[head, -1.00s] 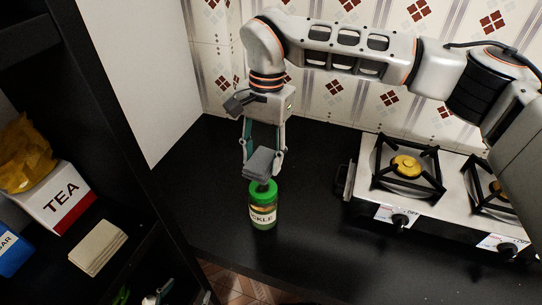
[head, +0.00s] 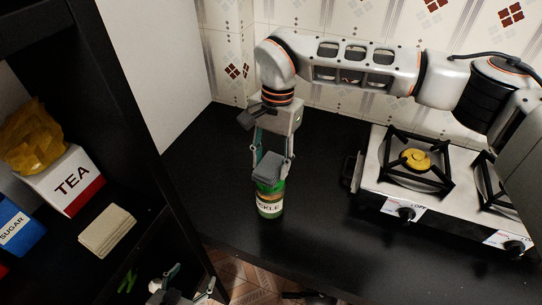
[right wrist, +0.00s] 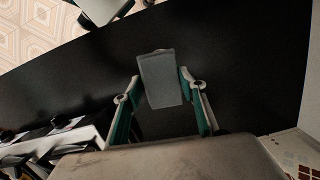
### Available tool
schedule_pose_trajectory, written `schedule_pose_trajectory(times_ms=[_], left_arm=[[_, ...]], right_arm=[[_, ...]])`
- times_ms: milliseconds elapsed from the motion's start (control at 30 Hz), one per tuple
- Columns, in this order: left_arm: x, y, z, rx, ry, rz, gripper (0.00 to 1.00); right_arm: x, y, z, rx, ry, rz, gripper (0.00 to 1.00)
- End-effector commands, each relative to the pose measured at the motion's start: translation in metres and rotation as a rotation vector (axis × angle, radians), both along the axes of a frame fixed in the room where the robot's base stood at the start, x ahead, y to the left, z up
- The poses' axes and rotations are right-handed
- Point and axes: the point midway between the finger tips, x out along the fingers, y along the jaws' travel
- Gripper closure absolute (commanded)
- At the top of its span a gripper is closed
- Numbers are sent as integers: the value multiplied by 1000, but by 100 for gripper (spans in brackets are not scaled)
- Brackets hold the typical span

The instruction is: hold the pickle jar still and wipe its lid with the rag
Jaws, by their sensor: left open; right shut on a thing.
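The pickle jar (head: 269,209) stands upright on the black counter in the head view, its label partly readable. My right gripper (head: 271,164) is over it, shut on the grey rag (head: 266,172). The rag sits at the green lid and hides most of it; I cannot tell whether it presses on it. In the right wrist view the rag (right wrist: 162,82) hangs between the fingers and the jar is hidden. My left gripper (head: 188,283) is open and empty at the bottom edge of the head view, partly cut off, well apart from the jar.
A stove (head: 385,205) with a yellow burner stands right of the jar. A dark shelf at left holds a tea box (head: 74,181), a sugar box (head: 14,228) and a beige stack (head: 107,231). The counter between jar and stove is clear.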

Motion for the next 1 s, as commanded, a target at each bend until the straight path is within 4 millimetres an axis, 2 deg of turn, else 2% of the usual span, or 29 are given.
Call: schedule_pose_trajectory(times_ms=[367,400,567,767,1000], left_arm=[[0,0,0,0,0,0,30],[0,0,0,0,0,0,26],[-1,-5,0,42,-2,-32,26],[-6,-29,2,297,-22,-206,26],[-5,-58,24,766,-91,-468,26]], right_arm=[[0,0,-3,0,0,0,76],[0,0,-3,0,0,0,76],[0,0,-3,0,0,0,76],[0,0,-3,0,0,0,76],[0,0,-3,0,0,0,76]])
